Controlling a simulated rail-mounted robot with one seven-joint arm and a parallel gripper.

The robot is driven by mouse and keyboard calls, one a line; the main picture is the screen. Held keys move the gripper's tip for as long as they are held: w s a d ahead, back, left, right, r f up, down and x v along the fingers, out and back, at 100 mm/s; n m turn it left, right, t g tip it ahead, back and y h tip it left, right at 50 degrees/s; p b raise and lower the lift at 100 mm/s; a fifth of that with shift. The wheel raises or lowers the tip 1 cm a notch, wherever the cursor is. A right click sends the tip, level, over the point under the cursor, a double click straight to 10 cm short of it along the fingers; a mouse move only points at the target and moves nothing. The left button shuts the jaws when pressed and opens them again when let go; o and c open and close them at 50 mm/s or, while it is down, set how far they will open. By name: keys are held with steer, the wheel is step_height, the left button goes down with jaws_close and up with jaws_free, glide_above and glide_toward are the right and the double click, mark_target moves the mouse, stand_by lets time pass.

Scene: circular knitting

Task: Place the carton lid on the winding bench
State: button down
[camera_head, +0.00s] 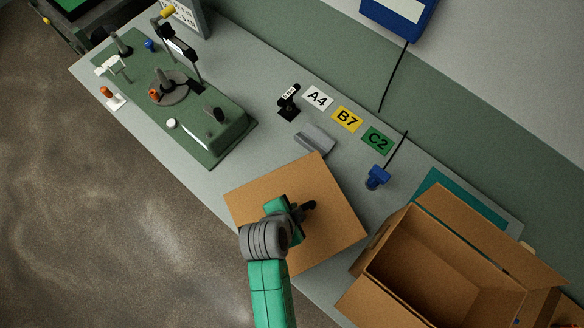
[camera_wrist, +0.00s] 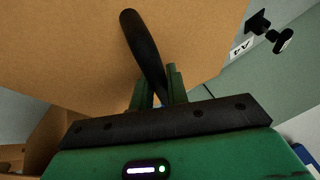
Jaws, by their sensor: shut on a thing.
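The carton lid (camera_head: 335,200) is a flat brown cardboard panel with a dark handle (camera_head: 310,206) on its upper face. It appears over the front part of the grey winding bench (camera_head: 262,75), partly overhanging the front edge in the head view. I cannot tell whether it touches the bench or hangs just above it. My gripper (camera_head: 301,209) is over the lid's middle. In the wrist view my gripper (camera_wrist: 160,95) is shut on the dark handle (camera_wrist: 143,45), and the lid (camera_wrist: 70,50) fills most of the picture. The lid hides the bench below it.
An open brown carton (camera_head: 415,262) stands right of the lid. A green winding machine (camera_head: 215,130) occupies the bench's left part. A grey block (camera_head: 315,138), a blue device (camera_head: 377,177), a black label stand (camera_head: 289,103) and A4, B7, C2 cards (camera_head: 347,119) lie behind the lid.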

step_height(320, 180, down, 8)
steer(key=shift+f+b, duration=0.25)
steer(key=shift+b, duration=0.05)
steer(key=c, duration=1.4)
jaws_free()
steer(key=p+v, duration=0.1)
steer(key=v, duration=1.1)
steer(key=shift+r, duration=0.1)
